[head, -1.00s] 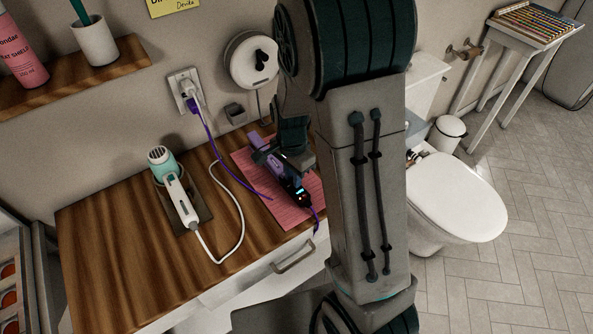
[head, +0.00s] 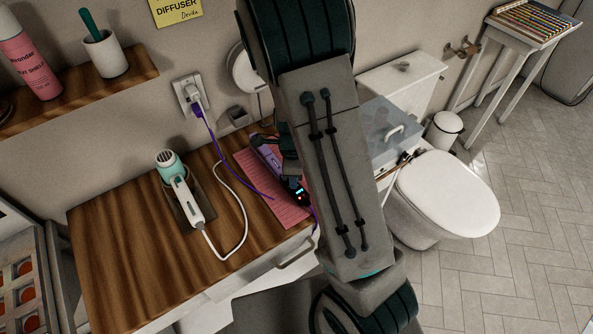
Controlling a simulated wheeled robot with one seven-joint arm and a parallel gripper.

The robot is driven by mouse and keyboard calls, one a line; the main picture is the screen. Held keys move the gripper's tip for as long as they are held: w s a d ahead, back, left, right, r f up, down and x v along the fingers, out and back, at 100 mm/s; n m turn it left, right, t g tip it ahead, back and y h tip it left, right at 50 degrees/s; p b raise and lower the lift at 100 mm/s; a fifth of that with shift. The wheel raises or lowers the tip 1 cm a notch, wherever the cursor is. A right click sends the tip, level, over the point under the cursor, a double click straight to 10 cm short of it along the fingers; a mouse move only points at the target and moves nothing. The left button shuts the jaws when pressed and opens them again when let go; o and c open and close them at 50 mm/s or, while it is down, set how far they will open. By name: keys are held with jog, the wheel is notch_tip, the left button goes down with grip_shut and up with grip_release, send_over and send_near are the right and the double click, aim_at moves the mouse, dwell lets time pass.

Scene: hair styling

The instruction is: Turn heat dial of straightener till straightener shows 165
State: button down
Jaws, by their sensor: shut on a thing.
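The purple and black straightener (head: 267,153) lies on a pink towel (head: 251,170) at the right side of the wooden counter. A small cyan display (head: 299,191) glows near its black end, too small to read. My gripper (head: 283,165) is at the straightener's middle, mostly hidden behind my arm. It is shut on the straightener, though its fingertips are hard to make out. The heat dial cannot be made out.
A teal and white hair dryer (head: 176,178) lies on a dark mat left of the towel, its white cord looping between. A purple cord runs to the wall outlet (head: 190,97). A toilet (head: 448,197) stands right of the counter.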

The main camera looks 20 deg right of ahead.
jog(key=shift+m, duration=0.3)
jog(key=c, duration=1.3)
grip_release()
notch_tip(320, 180, up, 14)
jog(key=p, duration=0.1)
jog(key=shift+w+f+p, duration=0.1)
jog(key=shift+p, duration=0.2)
jog(key=s+r+n+t, duration=0.1)
jog(key=s+r+n, duration=0.4)
jog(key=n, duration=0.6)
jog(key=s+r+n+t, duration=0.2)
jog(key=s+r+n, duration=0.3)
jog(key=s+n, duration=0.5)
jog(key=shift+s+d+r+n+t, duration=0.2)
jog(key=shift+d+r+n+t, duration=0.2)
jog(key=shift+n, duration=0.3)
